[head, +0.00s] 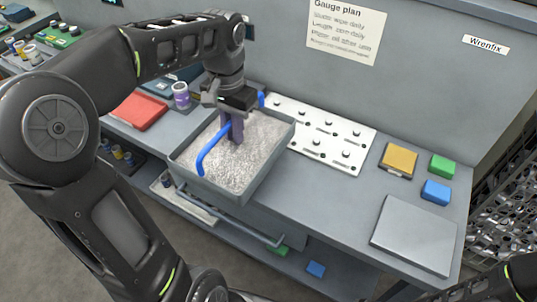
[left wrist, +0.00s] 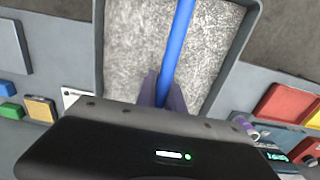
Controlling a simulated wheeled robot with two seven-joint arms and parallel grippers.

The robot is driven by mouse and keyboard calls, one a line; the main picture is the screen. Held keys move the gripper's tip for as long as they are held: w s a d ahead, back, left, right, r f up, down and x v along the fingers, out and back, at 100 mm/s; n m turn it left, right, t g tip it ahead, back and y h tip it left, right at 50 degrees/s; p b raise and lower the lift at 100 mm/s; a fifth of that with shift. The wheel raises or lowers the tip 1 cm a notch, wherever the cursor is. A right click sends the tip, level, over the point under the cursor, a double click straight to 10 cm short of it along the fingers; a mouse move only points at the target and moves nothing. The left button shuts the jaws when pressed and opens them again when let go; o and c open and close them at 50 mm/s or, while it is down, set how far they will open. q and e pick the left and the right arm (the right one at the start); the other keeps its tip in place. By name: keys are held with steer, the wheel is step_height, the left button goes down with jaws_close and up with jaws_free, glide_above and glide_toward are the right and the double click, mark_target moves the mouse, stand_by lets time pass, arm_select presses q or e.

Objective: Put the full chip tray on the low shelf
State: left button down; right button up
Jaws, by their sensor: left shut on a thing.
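The chip tray (head: 184,165) is a grey rectangular box filled with pale metal chips, with a blue bar handle (head: 208,152) across it. It is at the bench's front edge and overlaps that edge in the head view; I cannot tell if it touches the bench. My left gripper (head: 236,138) is above the tray, shut on the blue handle. The left wrist view also shows its fingers (left wrist: 162,90) on the handle (left wrist: 178,48) over the chips. The low shelf (head: 297,270) is under the bench, partly hidden by the tray and bench. My right gripper is out of view.
Green (head: 278,250) and blue blocks (head: 316,268) lie on the low shelf.

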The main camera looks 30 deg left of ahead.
mark_target(235, 149)
arm_select(q)
steer(key=shift+s+r, duration=0.15)
steer(key=shift+f+p, duration=0.3)
steer(key=shift+f, duration=2.85)
steer(key=shift+f, duration=1.85)
steer(key=shift+f, duration=0.1)
steer(key=c, duration=1.5)
jaws_free()
steer(key=shift+f, duration=0.1)
steer(key=shift+o, duration=0.2)
